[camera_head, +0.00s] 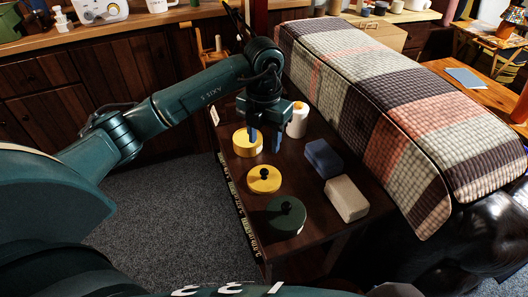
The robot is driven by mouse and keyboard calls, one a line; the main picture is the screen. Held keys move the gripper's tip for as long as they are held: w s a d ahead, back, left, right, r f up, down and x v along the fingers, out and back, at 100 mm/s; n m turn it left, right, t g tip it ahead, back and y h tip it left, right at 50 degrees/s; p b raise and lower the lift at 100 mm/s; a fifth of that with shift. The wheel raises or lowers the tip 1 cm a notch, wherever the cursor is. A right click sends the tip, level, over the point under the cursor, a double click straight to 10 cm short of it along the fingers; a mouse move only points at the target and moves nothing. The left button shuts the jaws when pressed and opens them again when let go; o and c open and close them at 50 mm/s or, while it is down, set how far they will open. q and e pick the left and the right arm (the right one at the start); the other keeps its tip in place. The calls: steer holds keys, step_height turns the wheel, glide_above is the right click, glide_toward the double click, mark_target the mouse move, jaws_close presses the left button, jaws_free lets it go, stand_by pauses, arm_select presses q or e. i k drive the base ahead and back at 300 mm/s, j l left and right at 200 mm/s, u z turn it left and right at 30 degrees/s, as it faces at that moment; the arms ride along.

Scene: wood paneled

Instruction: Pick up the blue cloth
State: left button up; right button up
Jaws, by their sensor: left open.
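A folded dark blue cloth (324,158) lies on the dark wooden low table (308,224), right of the middle. My left gripper (265,142) points down over the table, to the left of the blue cloth and apart from it. Its two fingers are spread with nothing seen between them. The fingers partly cover a yellow round container behind them. My right gripper is not in view.
A yellow container (246,147), a yellow lid with a black knob (264,181), a dark green lidded pot (286,215), a white bottle (297,122) and a beige folded block (346,199) share the table. A plaid-covered bed (390,110) borders its right side.

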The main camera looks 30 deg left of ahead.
mark_target(328, 163)
steer(key=k, duration=1)
